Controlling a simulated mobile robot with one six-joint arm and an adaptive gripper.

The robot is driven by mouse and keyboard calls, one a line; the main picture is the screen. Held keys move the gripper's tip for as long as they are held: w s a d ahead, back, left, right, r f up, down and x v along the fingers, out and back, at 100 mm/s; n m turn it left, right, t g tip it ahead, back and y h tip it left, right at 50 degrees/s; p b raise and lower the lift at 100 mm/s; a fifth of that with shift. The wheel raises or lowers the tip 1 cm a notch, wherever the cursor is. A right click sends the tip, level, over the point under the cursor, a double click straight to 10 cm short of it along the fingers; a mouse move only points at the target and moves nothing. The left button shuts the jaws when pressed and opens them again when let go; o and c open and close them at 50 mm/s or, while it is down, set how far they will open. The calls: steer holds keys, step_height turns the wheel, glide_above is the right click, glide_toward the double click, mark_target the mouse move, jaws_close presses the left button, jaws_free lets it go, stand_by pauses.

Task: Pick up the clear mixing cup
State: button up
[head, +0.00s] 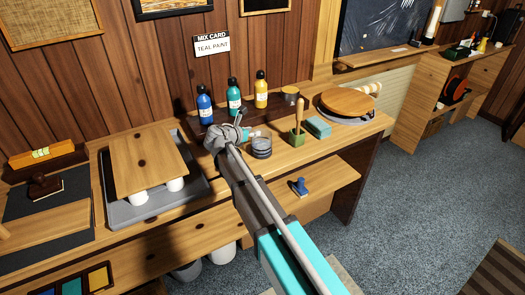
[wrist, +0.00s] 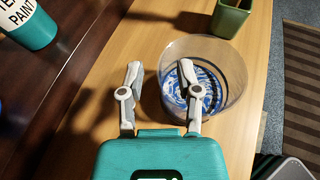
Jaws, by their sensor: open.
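The clear mixing cup (head: 262,151) stands upright on the wooden counter, just right of my gripper (head: 248,126) in the head view. The wrist view shows the cup (wrist: 232,62) from above, with a blue and white swirl visible at its bottom. My gripper (wrist: 161,70) is open and empty in that view. Its right finger overlaps the cup, and its left finger is left of the cup over bare counter. I cannot tell whether the right finger is inside the cup or above it.
A green pot (head: 297,139) with a brush stands right of the cup, before a teal block (head: 319,127). Blue (head: 204,107), teal (head: 234,98) and yellow (head: 261,92) paint bottles stand behind on a dark shelf. Bare counter lies left of the cup in the wrist view.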

steer(key=shift+w+d+f, duration=0.1)
steer(key=shift+w+d, duration=0.1)
steer(key=shift+c, duration=0.3)
jaws_close()
stand_by(0.3)
